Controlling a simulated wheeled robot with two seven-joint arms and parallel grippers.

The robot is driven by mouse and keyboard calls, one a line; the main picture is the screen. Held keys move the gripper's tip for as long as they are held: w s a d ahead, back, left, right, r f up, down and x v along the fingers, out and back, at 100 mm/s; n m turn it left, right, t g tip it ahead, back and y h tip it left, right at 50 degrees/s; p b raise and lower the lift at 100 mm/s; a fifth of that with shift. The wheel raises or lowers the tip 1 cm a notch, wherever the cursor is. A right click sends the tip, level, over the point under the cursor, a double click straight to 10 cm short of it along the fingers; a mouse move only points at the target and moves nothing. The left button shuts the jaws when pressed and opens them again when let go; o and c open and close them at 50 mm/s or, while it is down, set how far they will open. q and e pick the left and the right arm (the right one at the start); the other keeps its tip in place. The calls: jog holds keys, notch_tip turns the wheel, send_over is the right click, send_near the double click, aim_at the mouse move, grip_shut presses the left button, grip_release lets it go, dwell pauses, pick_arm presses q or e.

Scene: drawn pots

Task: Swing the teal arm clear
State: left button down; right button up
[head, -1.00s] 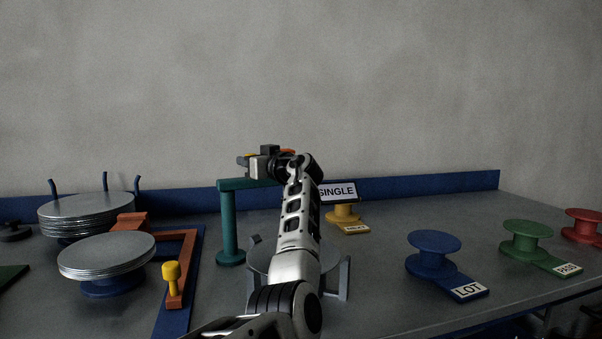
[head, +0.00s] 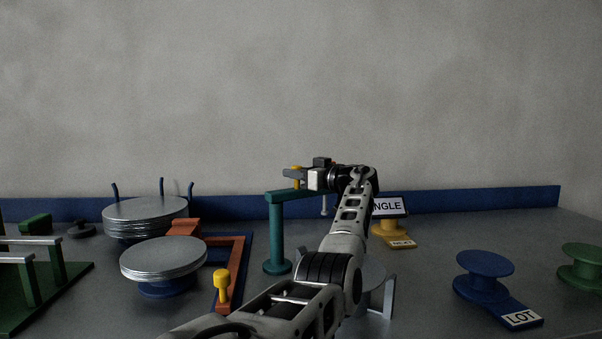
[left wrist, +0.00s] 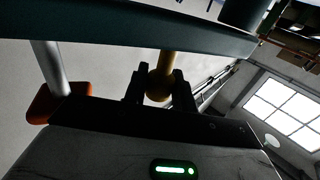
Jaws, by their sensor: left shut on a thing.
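The teal arm (head: 288,195) reaches right from the top of an upright teal post (head: 276,240). It also spans the top of the left wrist view (left wrist: 110,28). A yellow knob (head: 297,170) stands on the teal arm; in the left wrist view the knob (left wrist: 160,82) sits between my dark fingers. My left gripper (head: 296,174) is shut on this knob, just above the teal arm. A pale rod (head: 325,206) hangs below the arm's right part; its lower end is partly hidden. My right gripper is in neither view.
Stacked silver plates (head: 163,258) stand left of the post beside an orange frame (head: 238,265) with a yellow peg (head: 222,287). A grey stand (head: 376,290) is partly behind my left arm. A yellow stand (head: 395,230) and a blue stand (head: 485,275) are to the right.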

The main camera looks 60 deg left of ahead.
pick_arm(q)
jog(key=c, duration=1.5)
grip_release()
jog(key=shift+s+a, duration=0.1)
jog(key=o, duration=0.3)
jog(key=shift+a, duration=0.15)
jog(key=b+v, duration=0.2)
jog(key=v, duration=1.4)
